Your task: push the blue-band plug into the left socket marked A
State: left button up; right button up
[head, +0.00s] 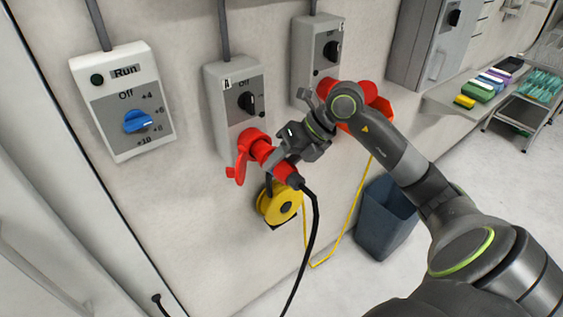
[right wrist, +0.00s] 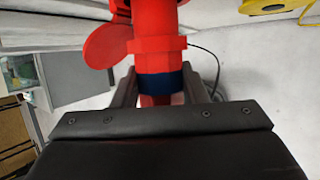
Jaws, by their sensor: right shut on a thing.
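The left socket (head: 252,142) is red, below a grey switch box marked A (head: 222,90), with its red lid (head: 237,171) hanging open. My right gripper (head: 279,158) is shut on the red plug (head: 284,172), whose black cable hangs down. In the right wrist view the plug's blue band (right wrist: 160,83) shows between the two fingers (right wrist: 160,92). The plug lines up with the red socket (right wrist: 155,35) and meets its collar; how deep it sits I cannot tell. My left gripper is out of view.
A second switch box (head: 318,50) with a red socket (head: 377,103) is to the right, partly behind my right arm. A yellow cable reel (head: 279,204) hangs below the left socket. A blue-grey bin (head: 387,218) stands on the floor. A Run box (head: 125,100) is at left.

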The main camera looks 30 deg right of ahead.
jog(key=shift+w+b, duration=0.55)
jog(key=shift+w, duration=0.25)
dwell(0.5)
dwell(0.8)
jog(key=shift+w+a+r+b, duration=0.1)
jog(key=shift+w+b, duration=0.65)
jog(key=shift+w, duration=0.15)
dwell(0.8)
jog(key=o, duration=0.5)
jog(key=shift+w, duration=0.1)
jog(key=o, duration=0.8)
